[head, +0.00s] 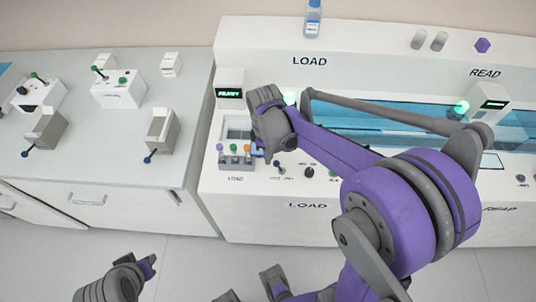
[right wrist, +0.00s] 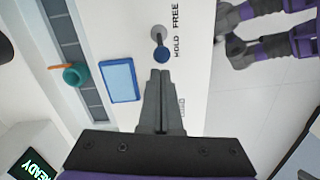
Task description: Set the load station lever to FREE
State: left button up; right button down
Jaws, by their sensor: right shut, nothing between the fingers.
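The load station lever (right wrist: 162,54) has a blue ball knob on a short grey stem. In the right wrist view its knob lies beside the word HOLD, with FREE printed farther up. The knob also shows in the head view (head: 276,163), just by my right gripper. My right gripper (right wrist: 160,73) is shut and empty, its fingertips just short of the knob. A small gap seems to separate them, though contact is hard to rule out.
A READY display (head: 230,93) stands above the load panel. A row of coloured tubes (head: 234,157) sits left of the lever, and a dark dial (head: 310,170) to its right. A blue-lidded bottle (head: 313,18) stands on the back ledge. Other lever boxes (head: 162,132) stand on the left bench.

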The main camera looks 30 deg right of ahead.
jog(key=shift+s+d+r+y, duration=0.1)
jog(key=shift+s+d+y, duration=0.1)
jog(key=shift+y, duration=0.1)
jog(key=shift+s+d+r+t+y, duration=0.2)
jog(key=shift+d+t+y, duration=0.2)
jog(key=shift+t+y, duration=0.2)
jog(key=shift+s+d+r+t+y, duration=0.15)
jog(key=shift+s+d+t+y, duration=0.25)
jog(key=shift+d+y, duration=0.25)
jog(key=s+d+t+y+b, duration=0.1)
jog(key=y, duration=0.1)
jog(key=d+t+y+b, duration=0.1)
jog(key=d, duration=0.1)
jog(key=shift+s+y, duration=0.35)
jog(key=shift+s, duration=0.05)
jog(key=shift+a, duration=0.1)
jog(key=shift+r, duration=0.1)
jog(key=shift+s+d+r+p, duration=0.3)
jog(key=shift+d+r+p, duration=0.1)
jog(key=shift+d, duration=0.2)
jog(key=shift+r, duration=0.1)
